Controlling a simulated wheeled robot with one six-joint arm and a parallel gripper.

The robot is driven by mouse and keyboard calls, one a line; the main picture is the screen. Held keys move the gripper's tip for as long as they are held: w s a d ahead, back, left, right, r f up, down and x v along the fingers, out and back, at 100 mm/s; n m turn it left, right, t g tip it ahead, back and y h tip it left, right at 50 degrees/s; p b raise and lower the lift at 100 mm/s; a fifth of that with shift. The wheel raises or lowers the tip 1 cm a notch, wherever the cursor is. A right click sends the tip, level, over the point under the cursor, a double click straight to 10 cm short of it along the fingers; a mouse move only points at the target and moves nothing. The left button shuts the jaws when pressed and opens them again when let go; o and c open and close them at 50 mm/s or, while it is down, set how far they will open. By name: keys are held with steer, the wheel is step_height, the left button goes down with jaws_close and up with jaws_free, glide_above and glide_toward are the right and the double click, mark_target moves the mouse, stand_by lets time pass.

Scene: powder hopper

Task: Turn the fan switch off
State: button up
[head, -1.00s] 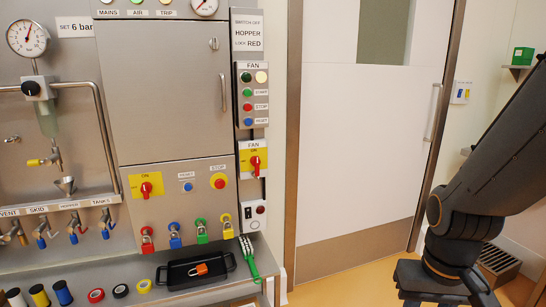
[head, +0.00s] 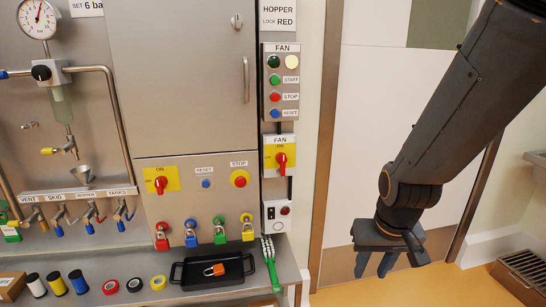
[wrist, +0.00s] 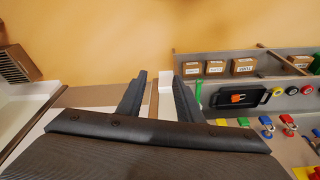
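The fan switch (head: 281,160) is a red rotary handle on a yellow plate, on a white box labelled FAN at the right edge of the steel panel. Its handle stands about upright, near the ON mark. My gripper (head: 374,272) hangs to the right of the panel and lower than the switch, in front of the door and well apart from the switch. In the wrist view my gripper (wrist: 158,90) has its two fingers spread with nothing held between them. The fan switch does not show in the wrist view.
A FAN button box (head: 275,87) sits above the switch, and a small white socket box (head: 277,215) below. Another red switch (head: 161,181) is on the main panel.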

steer(key=w+a+t, duration=0.4)
steer(key=w, duration=0.8)
steer(key=n+t+y+p, duration=0.3)
steer(key=t+y, duration=0.2)
steer(key=t, duration=0.6)
glide_toward(284, 159)
steer(key=x, duration=0.3)
steer(key=shift+p+x, duration=1.05)
steer(key=shift+x, duration=2.95)
steer(key=c, duration=0.7)
